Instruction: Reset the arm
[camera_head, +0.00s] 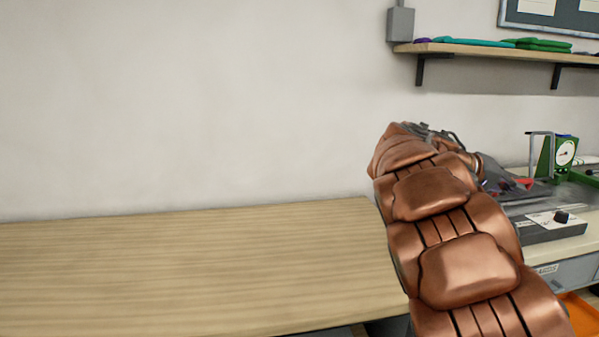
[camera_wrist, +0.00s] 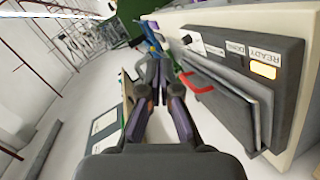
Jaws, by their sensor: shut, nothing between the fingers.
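My gripper (camera_wrist: 157,72) shows in the wrist view with its dark fingers closed together at the tips and nothing between them. In the head view my copper-coloured arm rises from the lower right and bends away toward the wall. My gripper is mostly hidden behind the arm there. In the wrist view a grey panel (camera_wrist: 285,45) with a lit yellow indicator and a "READY" label lies to the right of the fingers. A red handle (camera_wrist: 197,88) is close beside the fingers; I cannot tell whether they touch.
A bare wooden table (camera_head: 180,265) fills the lower left. At right are a green dial scale (camera_head: 565,152) and a grey control box (camera_head: 540,232) with a black knob. A wall shelf (camera_head: 480,50) holds folded cloths. An orange bin (camera_head: 583,312) is at the lower right.

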